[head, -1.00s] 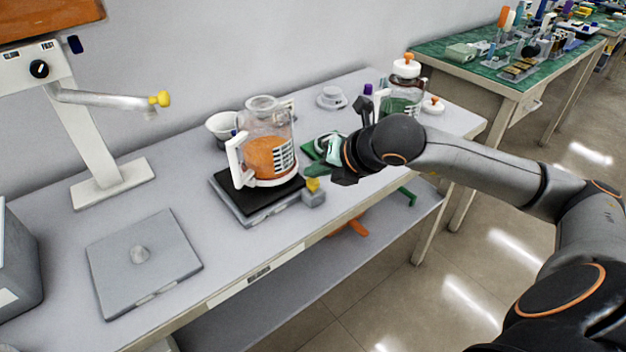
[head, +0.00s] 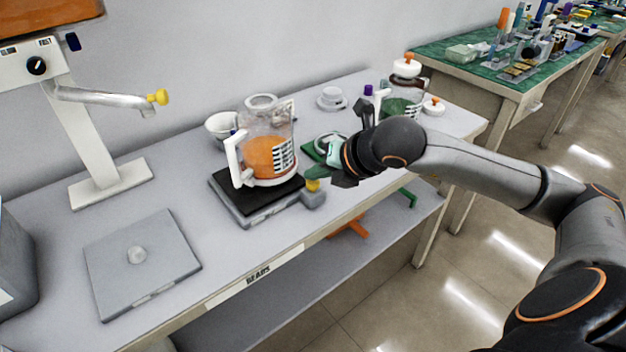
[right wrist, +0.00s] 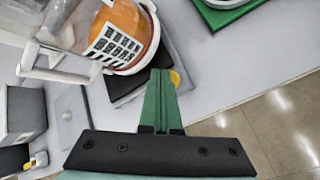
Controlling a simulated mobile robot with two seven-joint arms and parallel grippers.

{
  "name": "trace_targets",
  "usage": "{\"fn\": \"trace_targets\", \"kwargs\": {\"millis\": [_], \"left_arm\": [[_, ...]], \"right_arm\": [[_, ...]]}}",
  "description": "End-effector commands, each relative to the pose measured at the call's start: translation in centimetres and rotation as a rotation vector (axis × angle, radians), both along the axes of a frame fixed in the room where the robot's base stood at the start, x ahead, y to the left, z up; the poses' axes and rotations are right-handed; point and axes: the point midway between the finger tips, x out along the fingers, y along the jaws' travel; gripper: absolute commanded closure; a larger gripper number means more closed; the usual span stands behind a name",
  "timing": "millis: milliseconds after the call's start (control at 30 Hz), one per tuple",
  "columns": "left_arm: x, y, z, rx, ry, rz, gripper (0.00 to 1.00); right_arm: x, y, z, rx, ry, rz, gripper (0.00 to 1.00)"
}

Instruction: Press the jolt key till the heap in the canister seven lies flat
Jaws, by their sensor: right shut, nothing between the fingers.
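A clear canister (head: 268,122) with a white handle and base holds orange material (head: 264,158); it also shows in the right wrist view (right wrist: 118,22). Its striped label shows no number I can read, and the exact shape of the heap's top is hard to tell. It stands on a black-topped plate (head: 232,192). The yellow key (head: 312,186) sits on a small grey block at the plate's right front corner. My right gripper (head: 318,174) is shut and empty, its green fingertips (right wrist: 160,76) right at the yellow key, partly covering it (right wrist: 175,78). Contact cannot be told. My left gripper is out of view.
A canister with green contents (head: 400,105) stands at the back right, near a green-based round device (head: 310,150). A white bowl (head: 219,126) stands behind the orange canister. A grey plate (head: 165,280) lies front left, below a spouted stand (head: 95,150). The table's front edge is close.

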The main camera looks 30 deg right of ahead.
Motion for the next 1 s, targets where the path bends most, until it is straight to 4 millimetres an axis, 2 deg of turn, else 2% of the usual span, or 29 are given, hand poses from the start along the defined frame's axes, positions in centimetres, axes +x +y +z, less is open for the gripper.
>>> {"fn": "trace_targets", "kwargs": {"millis": [1000], "left_arm": [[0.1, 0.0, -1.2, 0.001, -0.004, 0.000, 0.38]], "right_arm": [[-0.1, 0.1, -1.0, 0.001, 0.005, 0.001, 1.00]]}}
